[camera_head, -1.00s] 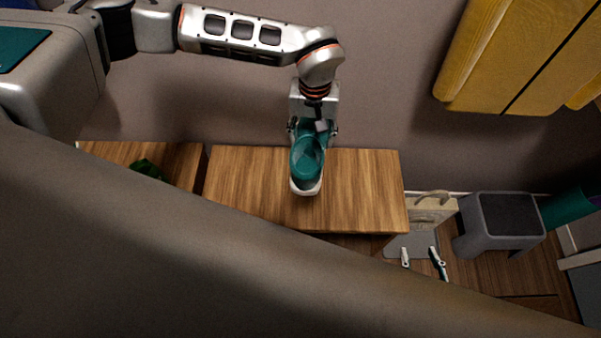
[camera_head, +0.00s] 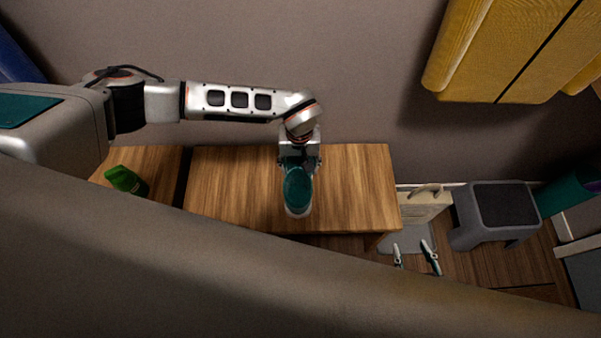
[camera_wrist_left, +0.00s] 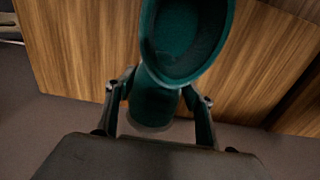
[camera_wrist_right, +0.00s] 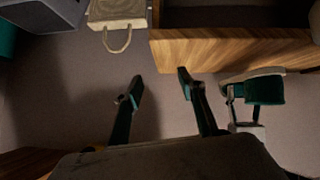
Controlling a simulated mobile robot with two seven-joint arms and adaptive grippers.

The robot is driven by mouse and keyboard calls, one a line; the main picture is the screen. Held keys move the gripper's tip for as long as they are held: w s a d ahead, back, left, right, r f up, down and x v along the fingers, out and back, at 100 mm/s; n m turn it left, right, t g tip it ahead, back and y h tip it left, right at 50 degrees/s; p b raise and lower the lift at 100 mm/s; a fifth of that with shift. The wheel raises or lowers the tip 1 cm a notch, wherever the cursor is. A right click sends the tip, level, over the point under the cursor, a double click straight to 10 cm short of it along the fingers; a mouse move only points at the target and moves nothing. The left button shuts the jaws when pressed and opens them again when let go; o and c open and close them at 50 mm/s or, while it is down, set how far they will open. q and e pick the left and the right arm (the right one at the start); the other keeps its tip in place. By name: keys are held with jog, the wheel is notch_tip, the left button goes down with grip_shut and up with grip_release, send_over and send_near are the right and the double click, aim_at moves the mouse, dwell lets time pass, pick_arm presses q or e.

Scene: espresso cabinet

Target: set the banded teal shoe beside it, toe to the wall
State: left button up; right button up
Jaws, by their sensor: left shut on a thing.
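My left gripper (camera_head: 299,163) is shut on a teal shoe (camera_head: 297,187) with a pale sole, over the wooden bench top (camera_head: 350,185). The toe end points to the wall side. I cannot tell whether the sole touches the bench, and no band is clear. My right gripper (camera_head: 415,258) is open and empty, low at the right of the bench; its fingers also show in the right wrist view (camera_wrist_right: 160,90).
A green object (camera_head: 126,180) lies on another wooden surface at the left. A grey step stool (camera_head: 495,215) and a beige bag (camera_head: 425,205) stand right of the bench. Yellow cushioned panels (camera_head: 510,50) hang on the wall. Bare bench top lies on both sides of the shoe.

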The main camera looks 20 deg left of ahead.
aim_at(300, 175)
pick_arm(q)
jog(key=shift+w+f, duration=0.1)
jog(key=shift+f, duration=0.4)
notch_tip(300, 175, down, 4)
jog(key=shift+f+b, duration=0.1)
jog(key=shift+b, duration=0.55)
jog(key=o, duration=0.9)
jog(key=shift+f, duration=0.1)
jog(key=o, duration=0.5)
jog(key=shift+c, duration=0.2)
